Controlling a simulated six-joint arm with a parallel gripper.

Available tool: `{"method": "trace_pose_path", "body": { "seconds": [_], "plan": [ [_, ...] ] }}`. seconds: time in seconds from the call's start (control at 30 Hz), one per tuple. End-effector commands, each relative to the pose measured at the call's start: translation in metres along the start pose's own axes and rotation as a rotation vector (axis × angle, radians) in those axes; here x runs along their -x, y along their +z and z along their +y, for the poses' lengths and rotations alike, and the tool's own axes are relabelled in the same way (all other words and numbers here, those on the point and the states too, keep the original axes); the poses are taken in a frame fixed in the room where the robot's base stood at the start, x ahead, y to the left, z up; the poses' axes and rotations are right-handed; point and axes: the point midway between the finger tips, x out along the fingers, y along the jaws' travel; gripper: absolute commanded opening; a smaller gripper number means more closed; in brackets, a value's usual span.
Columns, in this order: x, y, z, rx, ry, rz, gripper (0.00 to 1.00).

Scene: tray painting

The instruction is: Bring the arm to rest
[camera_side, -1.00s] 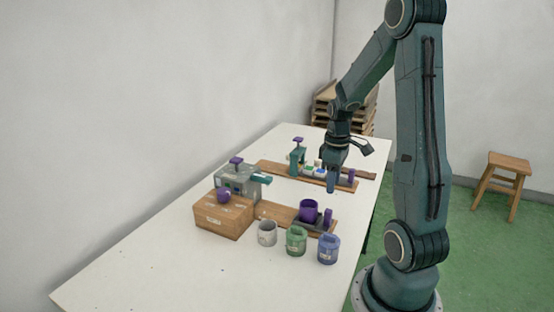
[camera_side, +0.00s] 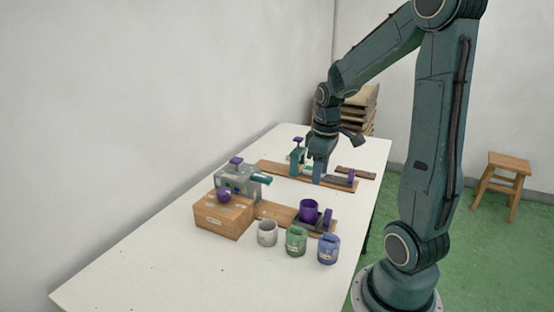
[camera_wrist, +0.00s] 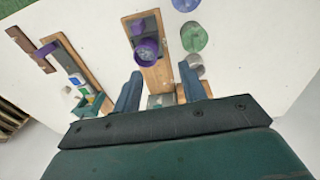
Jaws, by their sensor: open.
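My gripper (camera_side: 319,178) is open and empty above the table, in front of the far wooden board (camera_side: 283,171) in the side view. In the wrist view, the two fingers of my gripper (camera_wrist: 162,90) are spread apart with nothing between their tips. The white table (camera_side: 130,255) lies below. A purple cup (camera_side: 309,211) stands on the near wooden board (camera_side: 268,211); the cup also shows in the wrist view (camera_wrist: 146,53), beyond the fingertips. Part of the far board and the small things on it are hidden behind my gripper in the side view.
A grey machine (camera_side: 232,185) with a purple knob stands left of centre, beside a wooden box (camera_side: 222,218). White (camera_side: 267,234), green (camera_side: 296,240) and blue (camera_side: 328,250) pots stand at the front. A stool (camera_side: 506,175) is at right. The table's front left is clear.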

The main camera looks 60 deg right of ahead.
Motion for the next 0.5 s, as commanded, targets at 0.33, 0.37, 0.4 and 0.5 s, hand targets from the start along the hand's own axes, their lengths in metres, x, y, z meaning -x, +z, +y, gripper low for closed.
{"method": "trace_pose_path", "body": {
  "seconds": [0.33, 0.37, 0.4, 0.5],
  "plan": [
    [0.059, -0.01, -0.082, 0.006, 0.044, 0.142, 0.42],
    [0.063, -0.009, -0.088, 0.005, 0.044, 0.155, 0.42],
    [0.069, -0.008, -0.097, 0.004, 0.045, 0.173, 0.42],
    [0.081, -0.002, -0.118, 0.003, 0.04, 0.215, 0.42]
  ]
}}
